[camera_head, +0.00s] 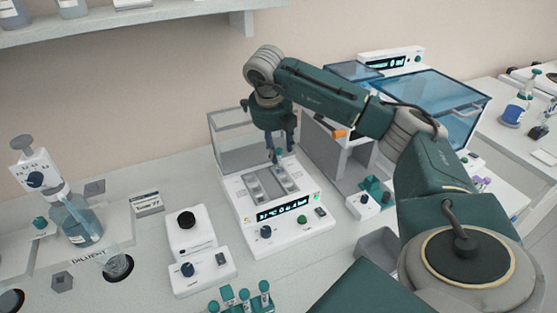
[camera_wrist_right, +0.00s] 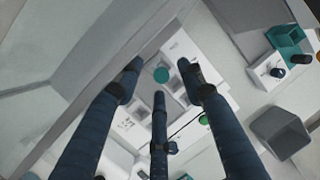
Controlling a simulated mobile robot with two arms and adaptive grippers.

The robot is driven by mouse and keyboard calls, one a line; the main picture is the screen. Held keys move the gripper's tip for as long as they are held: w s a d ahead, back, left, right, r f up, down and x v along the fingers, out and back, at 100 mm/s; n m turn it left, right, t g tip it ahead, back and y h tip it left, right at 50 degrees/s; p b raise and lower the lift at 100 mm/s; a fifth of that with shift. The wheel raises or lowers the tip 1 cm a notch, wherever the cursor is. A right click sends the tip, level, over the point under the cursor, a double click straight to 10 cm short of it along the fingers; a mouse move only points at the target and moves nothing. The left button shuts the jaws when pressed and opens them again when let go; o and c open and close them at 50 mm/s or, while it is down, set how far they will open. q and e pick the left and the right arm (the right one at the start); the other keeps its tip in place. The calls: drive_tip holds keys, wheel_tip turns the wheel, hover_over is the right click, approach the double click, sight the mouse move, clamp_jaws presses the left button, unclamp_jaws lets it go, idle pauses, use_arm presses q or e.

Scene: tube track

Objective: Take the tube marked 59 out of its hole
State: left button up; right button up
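A teal-capped tube (camera_head: 279,156) stands in the white device with a lit display (camera_head: 285,212); its cap (camera_wrist_right: 161,75) shows from above in the wrist view. I cannot read a number on it. My right gripper (camera_head: 279,150) points down over the device, its fingertips close around the tube's top. In the wrist view the gripper's fingers (camera_wrist_right: 163,85) are spread, with the cap between their tips and a visible gap to the side fingers. The tube's lower part is hidden in the device. My left gripper is not in view.
Several teal-capped tubes (camera_head: 264,290) stand at the front edge. A clear panelled box (camera_head: 228,140) stands behind the device, a grey partition and blue-lidded machine (camera_head: 430,100) to its right. A grey bin (camera_head: 377,245) is front right; a diluent bottle (camera_head: 75,218) stands left.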

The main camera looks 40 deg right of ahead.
drive_tip(key=shift+x, duration=1.55)
drive_tip(key=shift+r, duration=0.1)
drive_tip(key=c, duration=0.9)
drive_tip(key=shift+r, duration=0.15)
drive_tip(key=shift+r, duration=0.25)
drive_tip(key=r, duration=0.2)
drive_tip(key=r+b, duration=0.1)
drive_tip(key=r, duration=0.1)
drive_tip(key=r+b, duration=0.1)
drive_tip(key=r, duration=0.1)
drive_tip(key=shift+s, duration=0.3)
drive_tip(key=s+a+b, duration=0.1)
drive_tip(key=s+a, duration=0.1)
drive_tip(key=s, duration=0.6)
drive_tip(key=s+a+b, duration=0.2)
drive_tip(key=s+a, duration=0.1)
drive_tip(key=s, duration=0.5)
drive_tip(key=shift+s+a, duration=0.15)
drive_tip(key=shift+s, duration=0.2)
drive_tip(key=shift+r, duration=0.1)
